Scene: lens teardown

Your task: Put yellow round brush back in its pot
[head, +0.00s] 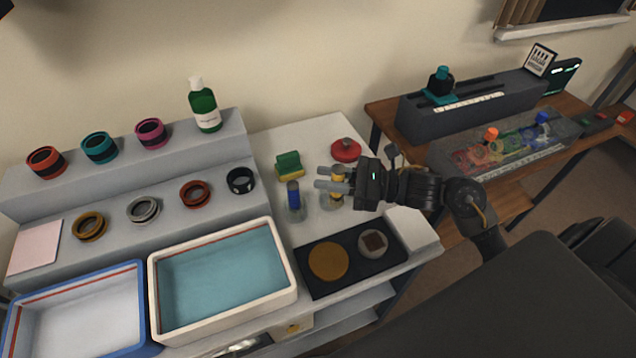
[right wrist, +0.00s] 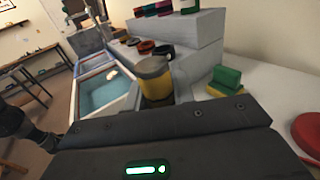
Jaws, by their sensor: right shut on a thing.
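The yellow round brush (head: 337,173) is held in my right gripper (head: 326,182), whose fingers come in from the right and are shut on it. In the right wrist view its yellow body (right wrist: 155,80) stands roughly upright beyond the gripper's edge. A clear pot (head: 330,204) shows just below the brush, partly hidden by the fingers. I cannot tell whether the brush's lower end is inside it or above it. A blue brush (head: 293,193) stands in another clear pot (head: 296,214) just to the left. My left gripper is not in view.
A green and yellow sponge (head: 289,165) and a red round thing (head: 346,150) lie behind the pots. A black mat (head: 310,289) with two discs lies in front. A teal-bottomed tray (head: 222,325) and a grey stepped stand (head: 225,150) are to the left.

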